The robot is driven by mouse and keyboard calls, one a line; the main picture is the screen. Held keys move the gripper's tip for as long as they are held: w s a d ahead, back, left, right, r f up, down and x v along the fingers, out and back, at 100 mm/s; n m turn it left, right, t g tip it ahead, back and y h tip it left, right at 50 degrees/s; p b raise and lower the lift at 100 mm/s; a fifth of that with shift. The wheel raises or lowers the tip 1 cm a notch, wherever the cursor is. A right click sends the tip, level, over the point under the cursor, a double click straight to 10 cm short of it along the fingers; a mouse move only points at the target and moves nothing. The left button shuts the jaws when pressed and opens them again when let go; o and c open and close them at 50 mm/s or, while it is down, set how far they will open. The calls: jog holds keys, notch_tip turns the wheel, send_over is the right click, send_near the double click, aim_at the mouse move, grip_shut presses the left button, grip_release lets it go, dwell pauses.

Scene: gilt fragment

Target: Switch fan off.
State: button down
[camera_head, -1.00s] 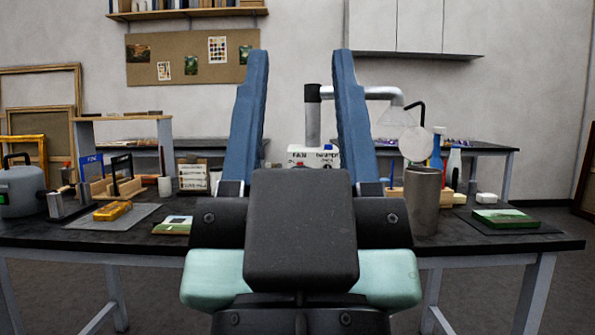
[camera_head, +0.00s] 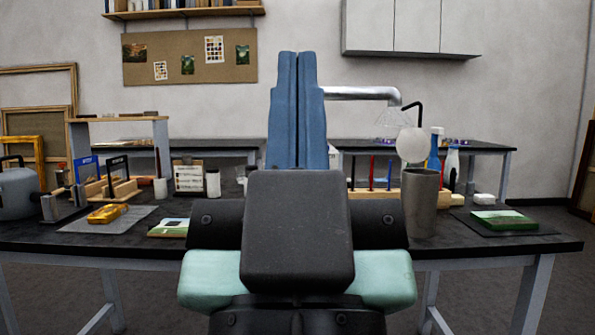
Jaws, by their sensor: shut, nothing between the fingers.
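My gripper (camera_head: 297,60) is in the middle of the view, with its two blue fingers upright and pressed together with nothing between them. The control box that bears the fan label is hidden behind my gripper. I cannot see its switch or tell its state. A silver duct (camera_head: 362,94) comes out to the right from behind the fingers and ends over a clear hood (camera_head: 394,124).
The dark worktable (camera_head: 90,237) runs across the view. On its left are a grey canister (camera_head: 18,195), a yellow tool (camera_head: 107,213) and a wooden rack. On its right are a metal cylinder (camera_head: 421,205), bottles and a green block (camera_head: 503,220).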

notch_tip(320, 180, up, 34)
jog(key=p, duration=3.2)
jog(key=shift+p, duration=0.35)
